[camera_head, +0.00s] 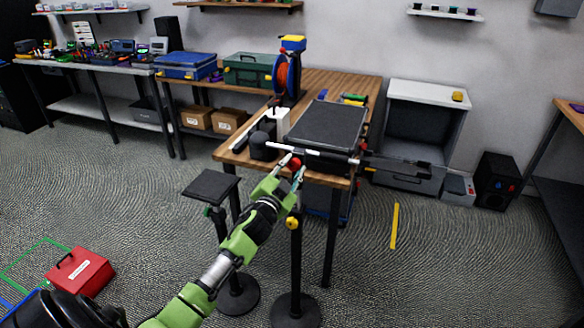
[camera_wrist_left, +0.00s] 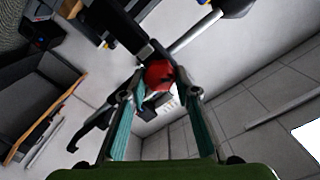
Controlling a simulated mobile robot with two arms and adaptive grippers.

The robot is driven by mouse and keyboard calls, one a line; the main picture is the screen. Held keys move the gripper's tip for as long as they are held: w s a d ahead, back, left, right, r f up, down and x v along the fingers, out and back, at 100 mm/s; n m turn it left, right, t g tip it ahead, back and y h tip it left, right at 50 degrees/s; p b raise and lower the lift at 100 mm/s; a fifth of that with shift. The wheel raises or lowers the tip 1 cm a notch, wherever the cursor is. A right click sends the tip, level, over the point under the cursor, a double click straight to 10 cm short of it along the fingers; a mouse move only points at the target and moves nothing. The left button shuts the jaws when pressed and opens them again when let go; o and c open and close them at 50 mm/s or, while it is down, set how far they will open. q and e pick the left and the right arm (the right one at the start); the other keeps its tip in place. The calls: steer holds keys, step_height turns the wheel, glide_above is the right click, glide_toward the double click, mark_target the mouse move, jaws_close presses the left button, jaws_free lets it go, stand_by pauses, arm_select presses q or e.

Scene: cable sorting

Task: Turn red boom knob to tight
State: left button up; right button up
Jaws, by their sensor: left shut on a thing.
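The red boom knob (camera_head: 295,163) sits on a stand with a light horizontal boom, in front of the wooden table. In the left wrist view the red knob (camera_wrist_left: 159,75) lies between the fingertips, with the pale boom rod (camera_wrist_left: 195,34) running up to the right. My left gripper (camera_head: 283,174) reaches up to the knob with its fingers on either side, shut on it. The gripper also shows in the left wrist view (camera_wrist_left: 160,92). The knob's markings cannot be read. My right gripper is not in view.
The wooden table (camera_head: 228,157) holds a black case (camera_head: 327,128), a cable reel (camera_head: 287,75) and a dark cylinder (camera_head: 263,145). A yellow knob (camera_head: 292,222) is lower on the stand. A small black-topped stand (camera_head: 211,186) is to the left. A red box (camera_head: 78,274) lies on the floor.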

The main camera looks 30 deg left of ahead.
arm_select(q)
steer(key=m, duration=0.5)
steer(key=shift+m, duration=0.3)
steer(key=m, duration=0.4)
steer(key=shift+d+f+m, duration=0.1)
steer(key=shift+f+m, duration=0.05)
steer(key=shift+m, duration=0.25)
steer(key=o, duration=1.1)
steer(key=v, duration=1.2)
steer(key=shift+d, duration=0.1)
